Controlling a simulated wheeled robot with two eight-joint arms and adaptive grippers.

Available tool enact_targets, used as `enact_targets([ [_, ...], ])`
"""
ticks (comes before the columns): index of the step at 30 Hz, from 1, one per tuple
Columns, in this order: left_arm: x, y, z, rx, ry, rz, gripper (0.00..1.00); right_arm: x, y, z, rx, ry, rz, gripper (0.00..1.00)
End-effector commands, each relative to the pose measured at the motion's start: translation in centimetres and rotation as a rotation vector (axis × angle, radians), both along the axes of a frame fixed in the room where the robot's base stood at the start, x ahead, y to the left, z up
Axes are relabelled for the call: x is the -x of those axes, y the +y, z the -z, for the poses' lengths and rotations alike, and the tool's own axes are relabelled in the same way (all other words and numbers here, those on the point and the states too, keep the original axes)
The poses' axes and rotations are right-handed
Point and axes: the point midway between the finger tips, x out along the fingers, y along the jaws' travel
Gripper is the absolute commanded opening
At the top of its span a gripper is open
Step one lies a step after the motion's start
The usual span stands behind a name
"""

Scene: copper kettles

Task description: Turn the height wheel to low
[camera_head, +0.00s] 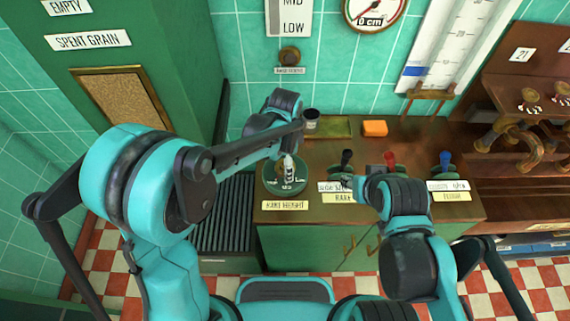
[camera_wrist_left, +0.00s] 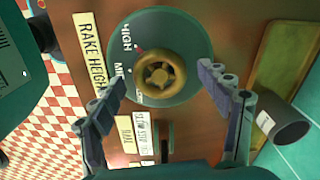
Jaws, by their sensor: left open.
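The height wheel is a brass knob (camera_wrist_left: 161,73) on a round green dial marked HIGH, MID and LOW (camera_wrist_left: 188,38), beside a RAKE HEIGHT label (camera_wrist_left: 91,62). In the head view the dial (camera_head: 271,187) is on the counter's left end, its knob mostly covered by my left gripper (camera_head: 287,168). In the left wrist view my left gripper (camera_wrist_left: 168,92) is open, one finger on each side of the knob, with visible gaps. A small red mark shows by HIGH; which setting the wheel points to is unclear. My right gripper (camera_head: 352,184) is over the middle controls; its fingers are unclear.
Black (camera_head: 346,158), red (camera_head: 389,158) and blue (camera_head: 446,158) levers stand to the right. A dark cup (camera_head: 311,120), a tray (camera_head: 336,127) and an orange block (camera_head: 375,128) lie behind. A wall sign (camera_head: 289,15) shows MID and LOW; a round gauge (camera_head: 374,10) reads 0 cm.

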Motion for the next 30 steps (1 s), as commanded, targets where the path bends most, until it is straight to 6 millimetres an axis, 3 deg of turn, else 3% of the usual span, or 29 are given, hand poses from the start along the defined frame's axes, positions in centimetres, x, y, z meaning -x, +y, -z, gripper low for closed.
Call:
enact_targets([
  [8,0.0,0.02,0.11,0.0,0.0,-0.001,0.74,-0.01,0.0,-0.01,0.0,0.0,0.0,0.4],
  [13,0.0,0.02,0.1,0.0,0.0,-0.001,0.29,-0.01,0.0,-0.01,0.0,0.0,0.0,0.4],
  [14,0.0,0.02,0.1,0.0,0.0,-0.001,0.27,-0.01,0.0,-0.01,0.0,0.0,0.0,0.4],
  [30,0.01,0.02,0.11,0.0,0.0,-0.125,0.27,0.0,0.0,0.02,0.0,0.0,0.0,0.4],
])
